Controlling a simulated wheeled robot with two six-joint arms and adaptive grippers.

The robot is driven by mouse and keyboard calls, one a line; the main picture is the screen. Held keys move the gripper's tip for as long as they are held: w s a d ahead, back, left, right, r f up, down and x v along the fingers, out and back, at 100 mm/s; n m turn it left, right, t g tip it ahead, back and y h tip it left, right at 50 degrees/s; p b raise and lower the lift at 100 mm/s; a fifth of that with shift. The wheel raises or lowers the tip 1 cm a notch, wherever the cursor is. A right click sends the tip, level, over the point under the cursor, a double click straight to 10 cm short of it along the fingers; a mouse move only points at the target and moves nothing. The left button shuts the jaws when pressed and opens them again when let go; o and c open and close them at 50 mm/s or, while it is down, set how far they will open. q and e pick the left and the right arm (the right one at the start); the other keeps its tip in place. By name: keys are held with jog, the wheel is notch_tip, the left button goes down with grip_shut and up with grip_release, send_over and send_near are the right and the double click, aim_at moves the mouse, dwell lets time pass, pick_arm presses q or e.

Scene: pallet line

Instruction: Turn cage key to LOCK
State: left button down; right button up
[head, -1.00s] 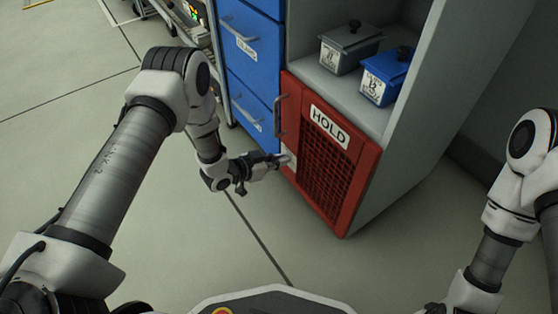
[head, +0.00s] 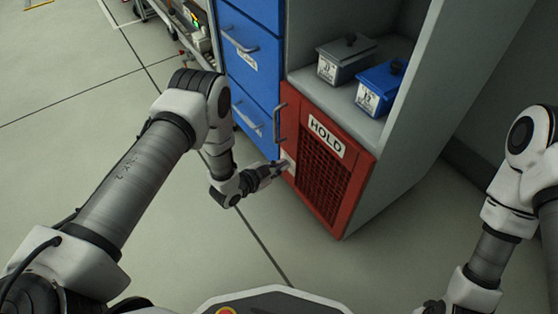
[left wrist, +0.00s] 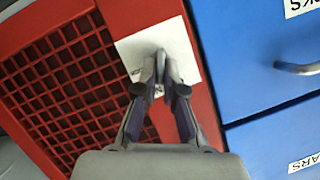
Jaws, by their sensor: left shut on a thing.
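The red cage door (head: 322,190) marked HOLD stands closed at the bottom of the grey cabinet. A pale lock plate (left wrist: 190,42) sits on the door's edge beside the blue drawers; its lettering is mostly hidden by my fingers. My left gripper (head: 283,165) reaches this plate. In the left wrist view the left gripper (left wrist: 162,80) is shut on the small grey key (left wrist: 161,62) at the plate. Which way the key points I cannot tell. My right gripper does not show; only part of my right arm is at the right edge.
Blue drawers (head: 252,75) with bar handles stand left of the cage door. The door's own handle (head: 282,120) is above the lock plate. A grey bin (head: 345,66) and a blue bin (head: 378,90) stand on the shelf above. The floor in front is clear.

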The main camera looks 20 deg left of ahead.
pick_arm(q)
jog(key=m+p, duration=0.1)
jog(key=m+t+p, duration=0.1)
jog(key=shift+s+d+m+t+y, duration=0.2)
jog(key=shift+m+t+y, duration=0.1)
jog(key=shift+y, duration=0.1)
jog(key=shift+d+f+m+t+y+p, duration=0.1)
jog(key=shift+f+m+t+y+p, duration=0.1)
jog(key=shift+m+t, duration=0.75)
jog(key=shift+f+m+t+y+p, duration=0.15)
jog(key=shift+f+m+t, duration=0.15)
jog(key=shift+m, duration=1.3)
jog(key=shift+d+f+m+t+y+p, duration=0.15)
jog(key=shift+m+t, duration=0.5)
jog(key=shift+m, duration=0.6)
jog(key=shift+a, duration=0.1)
jog(key=c, duration=1.3)
grip_release()
jog(key=shift+s, duration=0.1)
